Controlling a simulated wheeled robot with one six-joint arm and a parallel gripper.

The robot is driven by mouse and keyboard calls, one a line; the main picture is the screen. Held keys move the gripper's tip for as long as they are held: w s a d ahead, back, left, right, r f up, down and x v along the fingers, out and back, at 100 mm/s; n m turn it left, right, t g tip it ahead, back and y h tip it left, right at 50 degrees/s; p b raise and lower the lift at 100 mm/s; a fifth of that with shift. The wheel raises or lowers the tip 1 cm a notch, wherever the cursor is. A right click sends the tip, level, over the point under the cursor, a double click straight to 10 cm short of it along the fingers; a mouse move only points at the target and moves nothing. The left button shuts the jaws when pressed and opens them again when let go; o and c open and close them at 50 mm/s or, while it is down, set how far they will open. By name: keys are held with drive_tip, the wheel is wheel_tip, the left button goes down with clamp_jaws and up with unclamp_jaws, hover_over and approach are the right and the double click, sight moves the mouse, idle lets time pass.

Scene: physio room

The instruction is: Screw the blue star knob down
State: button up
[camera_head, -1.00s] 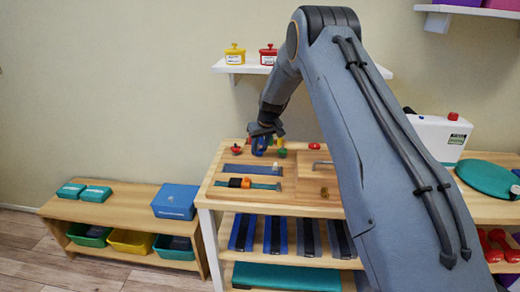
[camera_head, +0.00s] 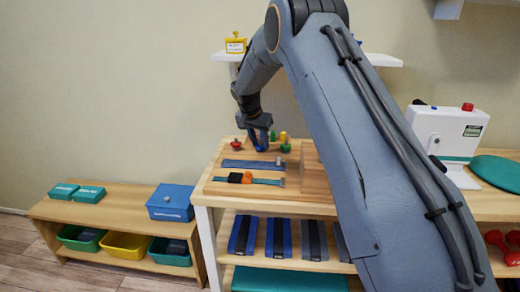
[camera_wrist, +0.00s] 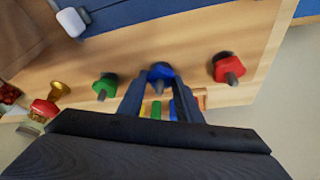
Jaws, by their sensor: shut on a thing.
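The blue star knob (camera_wrist: 161,72) sits between the two fingertips of my gripper (camera_wrist: 160,90) in the wrist view, and the fingers are shut on it. In the head view my gripper (camera_head: 258,137) points down at the wooden board, and the blue knob (camera_head: 261,148) shows low at the fingertips. The red knob (camera_wrist: 227,68) stands to the right of the gripper in the wrist view, and the green knob (camera_wrist: 105,86) to its left. How far down the blue knob sits on its stud is hidden by the fingers.
The wooden board (camera_head: 212,187) also carries a blue strip (camera_head: 252,165) and a teal strap with an orange piece (camera_head: 235,178). A low bench (camera_head: 110,212) with boxes stands at the left. A wall shelf (camera_head: 380,60) hangs behind my arm.

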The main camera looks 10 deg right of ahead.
drive_tip(key=m+b, duration=0.2)
drive_tip(key=m+g+h+b, duration=0.1)
drive_tip(key=m, duration=0.1)
drive_tip(key=shift+w, duration=0.25)
drive_tip(key=shift+a+r+m+b, duration=0.1)
drive_tip(key=shift+r+m+b, duration=0.05)
drive_tip(key=shift+m+b, duration=0.45)
drive_tip(key=shift+r+g, duration=0.1)
drive_tip(key=shift+g, duration=0.2)
drive_tip(key=o, duration=1.1)
drive_tip(key=shift+c, duration=0.2)
drive_tip(key=shift+s, duration=0.1)
drive_tip(key=b+v, duration=0.1)
drive_tip(key=v, duration=0.6)
drive_tip(key=shift+a+r, duration=0.2)
drive_tip(key=shift+r, duration=0.05)
